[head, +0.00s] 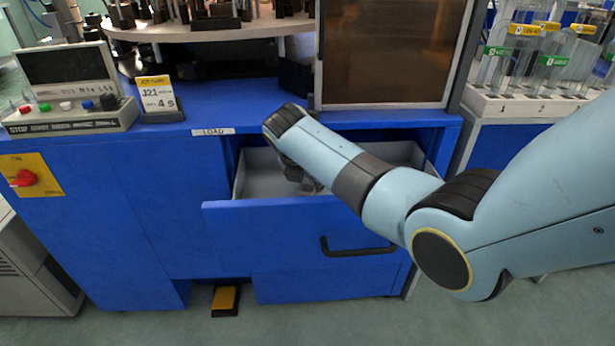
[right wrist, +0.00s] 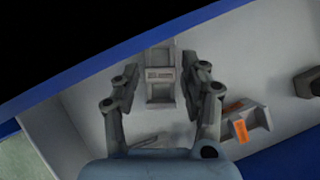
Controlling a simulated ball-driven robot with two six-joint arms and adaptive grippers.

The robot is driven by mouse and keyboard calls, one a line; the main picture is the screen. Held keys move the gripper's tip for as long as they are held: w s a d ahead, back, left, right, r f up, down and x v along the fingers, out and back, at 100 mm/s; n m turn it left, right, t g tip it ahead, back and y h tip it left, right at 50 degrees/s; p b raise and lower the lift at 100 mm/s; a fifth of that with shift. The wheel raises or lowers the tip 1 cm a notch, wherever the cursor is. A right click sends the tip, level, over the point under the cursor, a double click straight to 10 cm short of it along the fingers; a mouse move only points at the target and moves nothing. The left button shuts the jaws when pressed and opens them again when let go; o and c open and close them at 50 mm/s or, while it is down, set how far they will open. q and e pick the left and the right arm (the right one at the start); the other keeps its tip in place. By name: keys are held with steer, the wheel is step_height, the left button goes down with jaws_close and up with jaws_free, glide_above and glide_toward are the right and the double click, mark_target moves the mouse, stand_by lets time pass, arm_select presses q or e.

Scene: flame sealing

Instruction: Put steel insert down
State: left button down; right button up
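My right arm reaches down into the open blue drawer (head: 262,222). My right gripper (head: 303,182) is partly hidden behind my wrist in the head view. In the right wrist view my right gripper (right wrist: 160,85) is open, with one finger on each side of a grey steel insert (right wrist: 160,92). A narrow gap shows between the insert and each finger. The insert appears to be at the pale drawer floor; its exact height is unclear. My left gripper is in neither view.
A grey block with an orange label (right wrist: 241,127) lies right of the gripper in the drawer. A dark part (right wrist: 308,82) is at the far right. The drawer's blue rim (right wrist: 105,62) runs close by. A dark-glass door panel (head: 392,50) stands above the drawer.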

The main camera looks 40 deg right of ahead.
steer(key=shift+o, duration=0.9)
steer(key=shift+s+a+f, duration=0.1)
steer(key=shift+s+f, duration=0.2)
steer(key=shift+f, duration=0.2)
steer(key=shift+s, duration=0.1)
steer(key=w+p+v, duration=0.1)
steer(key=p+v, duration=0.3)
steer(key=v, duration=0.9)
steer(key=shift+d+r, duration=0.25)
steer(key=shift+r, duration=0.1)
